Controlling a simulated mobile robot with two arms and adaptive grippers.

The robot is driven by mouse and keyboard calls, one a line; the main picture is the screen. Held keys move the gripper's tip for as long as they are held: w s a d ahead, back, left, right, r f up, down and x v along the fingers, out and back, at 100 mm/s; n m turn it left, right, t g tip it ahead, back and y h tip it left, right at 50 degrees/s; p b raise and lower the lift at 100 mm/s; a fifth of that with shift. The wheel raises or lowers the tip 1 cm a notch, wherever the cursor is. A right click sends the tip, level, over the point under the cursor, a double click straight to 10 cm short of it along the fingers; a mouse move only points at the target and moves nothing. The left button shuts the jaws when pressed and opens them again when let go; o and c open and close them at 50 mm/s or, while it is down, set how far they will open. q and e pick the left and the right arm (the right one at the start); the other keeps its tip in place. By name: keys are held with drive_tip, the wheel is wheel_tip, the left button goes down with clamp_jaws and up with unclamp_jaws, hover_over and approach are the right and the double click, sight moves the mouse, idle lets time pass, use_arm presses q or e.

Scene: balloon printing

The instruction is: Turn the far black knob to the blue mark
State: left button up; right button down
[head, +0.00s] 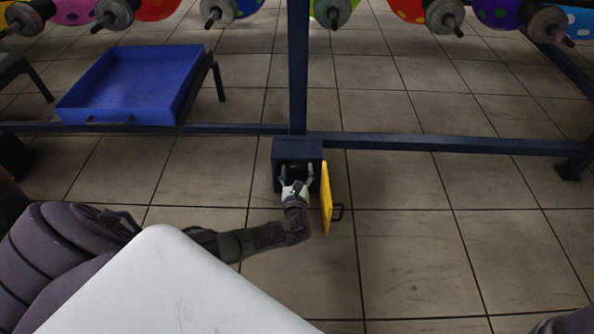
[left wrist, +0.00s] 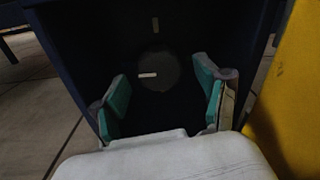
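A dark blue box (head: 297,150) stands on the floor at the foot of the frame's post, its yellow door (head: 326,198) swung open to the right. In the left wrist view, a round black knob (left wrist: 164,66) sits on the dark back wall inside the box (left wrist: 60,45). A pale line on the knob points left. A dull yellowish mark (left wrist: 155,25) is above it. I cannot make out a blue mark. My left gripper (head: 297,174) is open at the box opening, its teal-padded fingers (left wrist: 162,72) on either side of the knob in the view, with no clear contact. My right gripper is not in view.
The yellow door (left wrist: 295,90) stands close to the right of my left gripper. A blue tray (head: 130,85) is at the left beyond the frame's low dark rail (head: 430,143). Coloured balloons on rollers hang along the top. Tiled floor right of the door is clear.

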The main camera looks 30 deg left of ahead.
use_arm(q)
drive_tip(key=v, duration=1.2)
idle(0.4)
